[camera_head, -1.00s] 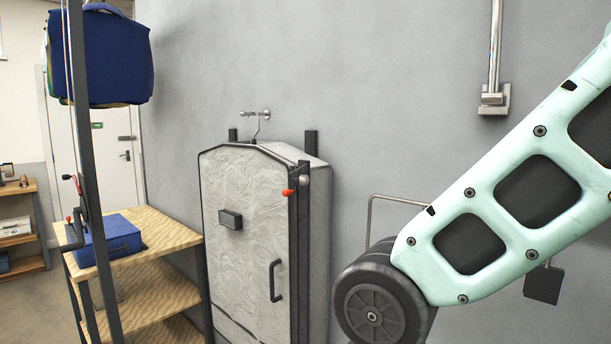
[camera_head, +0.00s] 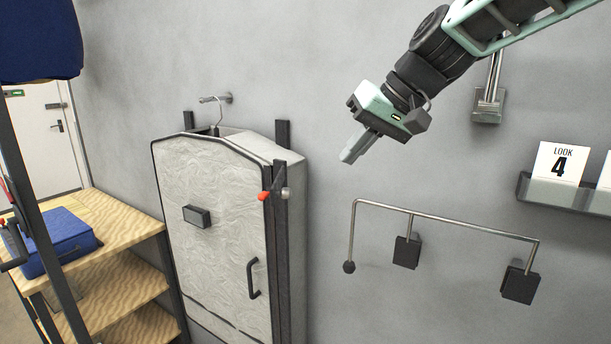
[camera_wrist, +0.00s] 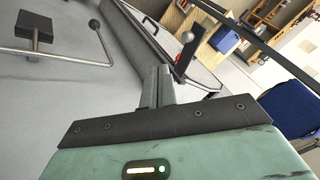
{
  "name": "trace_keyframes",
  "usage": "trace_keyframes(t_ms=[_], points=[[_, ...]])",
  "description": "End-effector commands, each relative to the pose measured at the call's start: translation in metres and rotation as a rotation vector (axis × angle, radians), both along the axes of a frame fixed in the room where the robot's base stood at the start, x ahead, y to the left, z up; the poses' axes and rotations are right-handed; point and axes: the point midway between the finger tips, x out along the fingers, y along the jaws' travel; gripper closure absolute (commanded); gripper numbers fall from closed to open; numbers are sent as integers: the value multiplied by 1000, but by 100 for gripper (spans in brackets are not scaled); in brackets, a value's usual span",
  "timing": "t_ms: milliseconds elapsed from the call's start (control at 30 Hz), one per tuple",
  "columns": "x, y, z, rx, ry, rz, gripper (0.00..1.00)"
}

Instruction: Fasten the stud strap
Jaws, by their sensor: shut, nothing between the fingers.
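A pale quilted garment case (camera_head: 215,235) with dark edging hangs on the grey wall. At its right edge are a small red-tipped piece (camera_head: 264,196) and a silver round stud (camera_head: 286,193) beside it. In the wrist view the silver ball (camera_wrist: 187,38) stands by a dark upright piece (camera_wrist: 183,62) with red at its lower end, beyond my fingers. I cannot tell whether this dark piece is the strap. My gripper (camera_head: 346,158) is shut and empty, above and right of the stud, apart from the case. Its closed fingers show in the wrist view (camera_wrist: 157,72).
A bent metal wall rail (camera_head: 450,218) with dark pads sits below right of my gripper. A shelf with a "LOOK 4" card (camera_head: 558,162) is at far right. A wooden shelf unit (camera_head: 125,240) with a blue box (camera_head: 62,243) stands left. Wall space between case and rail is clear.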

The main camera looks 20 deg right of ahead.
Motion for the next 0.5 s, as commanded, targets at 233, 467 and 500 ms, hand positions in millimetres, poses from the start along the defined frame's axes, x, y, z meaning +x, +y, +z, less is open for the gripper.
trace_keyframes(t_ms=[233,467,500], points=[[22,20,-40,3,9,2,100],[38,46,-61,0,5,5,100],[39,51,-61,0,5,5,100]])
